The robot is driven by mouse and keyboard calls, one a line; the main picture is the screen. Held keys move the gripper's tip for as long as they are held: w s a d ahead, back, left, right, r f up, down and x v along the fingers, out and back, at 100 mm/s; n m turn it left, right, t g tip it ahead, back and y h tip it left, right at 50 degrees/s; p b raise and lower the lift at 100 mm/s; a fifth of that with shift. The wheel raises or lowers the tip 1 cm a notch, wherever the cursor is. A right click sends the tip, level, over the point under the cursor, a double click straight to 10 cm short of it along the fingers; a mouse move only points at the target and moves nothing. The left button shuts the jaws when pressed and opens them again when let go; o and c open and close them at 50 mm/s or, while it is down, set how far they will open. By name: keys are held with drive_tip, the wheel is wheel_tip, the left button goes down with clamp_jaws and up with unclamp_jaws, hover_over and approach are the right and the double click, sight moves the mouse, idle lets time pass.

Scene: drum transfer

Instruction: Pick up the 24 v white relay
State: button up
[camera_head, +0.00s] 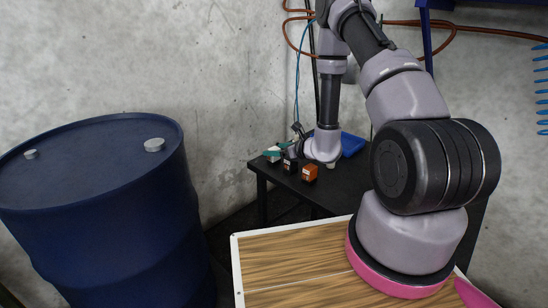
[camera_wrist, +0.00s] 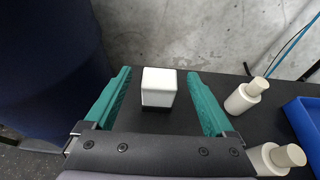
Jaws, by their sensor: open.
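The white relay (camera_wrist: 158,88) is a small block with a white top and a dark lower part. It stands on the black table (camera_wrist: 215,82) in the wrist view. My gripper (camera_wrist: 159,75) is open, with one green finger on each side of the relay and a visible gap on both sides. Nothing is held. In the head view my gripper (camera_head: 279,148) is over the table's left end, and the relay there is small and partly covered by the fingers. I cannot tell the fingers' exact height above the table.
Orange-and-black blocks (camera_head: 309,173) stand near the gripper on the table. Two pale bottle-shaped items (camera_wrist: 245,96) are right of the gripper, beside a blue bin (camera_wrist: 306,122). A large blue drum (camera_head: 100,210) stands left of the table. A concrete wall (camera_head: 230,90) is behind.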

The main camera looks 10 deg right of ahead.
clamp_jaws()
drive_tip(key=shift+r, duration=0.15)
